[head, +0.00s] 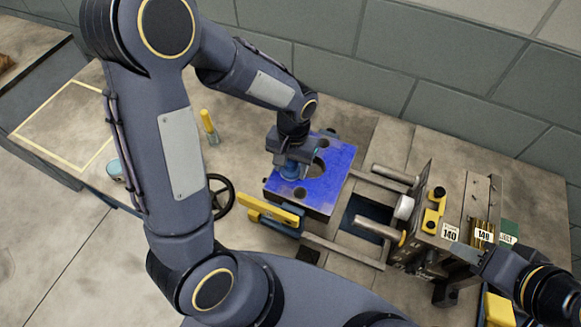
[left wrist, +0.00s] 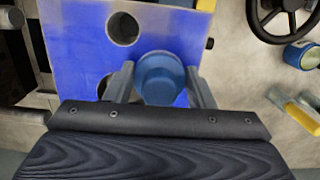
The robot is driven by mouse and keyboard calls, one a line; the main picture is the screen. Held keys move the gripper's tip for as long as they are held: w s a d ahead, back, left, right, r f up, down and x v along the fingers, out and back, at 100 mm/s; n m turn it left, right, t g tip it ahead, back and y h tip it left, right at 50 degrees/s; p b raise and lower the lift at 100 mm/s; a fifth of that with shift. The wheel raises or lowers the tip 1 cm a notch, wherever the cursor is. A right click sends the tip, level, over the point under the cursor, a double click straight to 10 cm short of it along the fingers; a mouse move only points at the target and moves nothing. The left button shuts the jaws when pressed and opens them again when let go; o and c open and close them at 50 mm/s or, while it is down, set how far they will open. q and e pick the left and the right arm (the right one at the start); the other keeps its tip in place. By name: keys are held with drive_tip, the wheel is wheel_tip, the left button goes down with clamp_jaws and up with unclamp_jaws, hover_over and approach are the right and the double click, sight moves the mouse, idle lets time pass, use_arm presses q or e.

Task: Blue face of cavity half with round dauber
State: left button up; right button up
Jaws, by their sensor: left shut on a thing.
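The cavity half (head: 335,167) lies on the bench with its face up. Most of that face is vivid blue, with a round hole near the middle and smaller dark holes near the corners. The blue face also fills much of the left wrist view (left wrist: 75,45). My left gripper (head: 291,165) is shut on the round dauber (head: 290,173), which is blue and shows between the two fingers in the left wrist view (left wrist: 160,78). The dauber is over the face's left part; contact is hidden. My right gripper (head: 478,258) is at the lower right, its jaws unclear.
A handwheel (head: 221,196) and a yellow bar (head: 270,211) flank the cavity half. Guide pillars (head: 378,229) and a block labelled 140 (head: 450,232) stand to its right. A yellow-handled tool (head: 208,122) and a small tin (head: 115,170) are left. A yellow-outlined area (head: 48,146) is empty.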

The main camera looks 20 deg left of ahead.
use_arm(q)
wheel_tip(320, 180, up, 4)
drive_tip(key=p, duration=0.3)
drive_tip(key=shift+s, duration=0.1)
drive_tip(key=shift+w+r+p, duration=0.2)
drive_tip(key=shift+r+p, duration=0.4)
drive_tip(key=shift+r, duration=0.05)
drive_tip(key=shift+s+r+p, duration=0.1)
drive_tip(key=shift+r+p, duration=0.8)
drive_tip(key=shift+r, duration=0.35)
